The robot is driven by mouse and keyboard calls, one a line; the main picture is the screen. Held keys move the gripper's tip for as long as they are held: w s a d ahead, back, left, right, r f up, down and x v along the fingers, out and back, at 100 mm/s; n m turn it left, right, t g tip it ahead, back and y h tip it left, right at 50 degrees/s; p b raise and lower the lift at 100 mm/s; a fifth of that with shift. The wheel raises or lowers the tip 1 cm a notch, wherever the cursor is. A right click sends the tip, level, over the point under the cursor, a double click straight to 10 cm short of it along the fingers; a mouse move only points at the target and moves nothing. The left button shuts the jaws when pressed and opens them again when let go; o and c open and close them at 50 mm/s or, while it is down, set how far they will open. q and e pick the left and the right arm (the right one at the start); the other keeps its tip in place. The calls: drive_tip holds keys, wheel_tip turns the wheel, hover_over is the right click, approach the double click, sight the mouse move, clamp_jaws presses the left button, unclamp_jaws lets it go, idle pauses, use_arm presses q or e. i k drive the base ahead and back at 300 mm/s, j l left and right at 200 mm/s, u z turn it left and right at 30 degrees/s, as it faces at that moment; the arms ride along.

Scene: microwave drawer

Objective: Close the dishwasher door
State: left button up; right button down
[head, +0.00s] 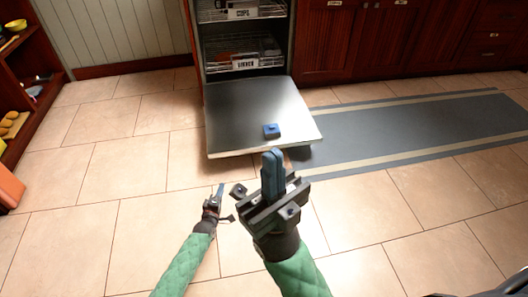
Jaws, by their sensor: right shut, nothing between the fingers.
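The dishwasher door (243,108) is folded down, open, with its metallic inner face up. A small blue block-like piece (271,131) shows on that face near the front edge. Above the door, the dishwasher's lower rack (216,58) and upper rack (211,13) are visible. My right gripper (272,156) is shut and empty, and appears just below the door's front edge in the picture. My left gripper (220,189) appears lower and further left, clear of the door; its fingers look edge-on, so their opening is unclear.
A grey runner mat (420,130) lies on the tiled floor right of the door. Red-brown cabinets (375,40) stand at the back right. Open shelves (30,75) with bowls and food stand at the left. The tiled floor left of the door is clear.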

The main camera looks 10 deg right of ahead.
sight(236, 113)
drive_tip(key=i+l, duration=0.45)
drive_tip(key=l, duration=0.25)
drive_tip(key=i+l, duration=0.25)
drive_tip(key=l, duration=0.1)
